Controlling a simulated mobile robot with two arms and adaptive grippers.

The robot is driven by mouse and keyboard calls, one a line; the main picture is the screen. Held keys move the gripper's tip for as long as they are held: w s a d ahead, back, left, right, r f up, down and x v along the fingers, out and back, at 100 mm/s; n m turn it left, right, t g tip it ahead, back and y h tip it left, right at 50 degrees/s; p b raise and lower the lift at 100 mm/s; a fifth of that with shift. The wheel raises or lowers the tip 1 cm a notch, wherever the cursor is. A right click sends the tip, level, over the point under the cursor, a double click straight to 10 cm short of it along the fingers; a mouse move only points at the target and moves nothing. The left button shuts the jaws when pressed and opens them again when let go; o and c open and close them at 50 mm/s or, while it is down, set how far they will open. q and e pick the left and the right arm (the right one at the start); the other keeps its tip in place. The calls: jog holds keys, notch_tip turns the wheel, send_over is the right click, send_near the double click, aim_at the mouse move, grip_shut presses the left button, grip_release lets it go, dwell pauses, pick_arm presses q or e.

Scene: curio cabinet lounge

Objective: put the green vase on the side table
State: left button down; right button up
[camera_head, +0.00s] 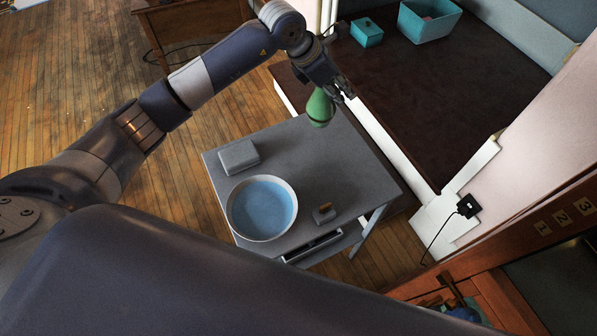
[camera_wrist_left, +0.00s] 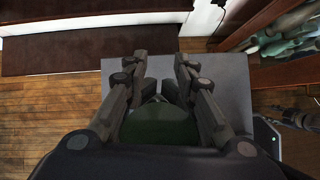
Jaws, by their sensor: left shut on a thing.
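The green vase (camera_head: 320,106) is in my left gripper (camera_head: 340,92), which is shut on it near the far edge of the grey side table (camera_head: 300,146). In the head view the vase appears over the table's far corner; I cannot tell whether its base touches the top. In the left wrist view the vase (camera_wrist_left: 160,128) is a dark green shape between the two fingers of the gripper (camera_wrist_left: 160,92), with the grey table (camera_wrist_left: 232,75) behind it.
On the side table are a blue-and-white bowl (camera_head: 262,208), a grey box (camera_head: 239,156) and a small grey holder (camera_head: 324,214). The table's far part is bare. A dark brown platform (camera_head: 440,90) beyond holds a teal box (camera_head: 366,32) and a teal bin (camera_head: 428,22).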

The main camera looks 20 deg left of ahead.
pick_arm(q)
notch_tip(320, 180, down, 10)
jog(key=w+n+b, duration=0.1)
jog(key=b, duration=0.5)
jog(key=shift+t, duration=0.3)
pick_arm(e)
notch_tip(320, 180, down, 6)
jog(key=s, duration=0.1)
jog(key=shift+s, duration=0.15)
pick_arm(q)
jog(key=shift+f, duration=0.1)
pick_arm(e)
jog(key=shift+f, duration=0.1)
pick_arm(q)
jog(key=c, duration=1.2)
grip_release()
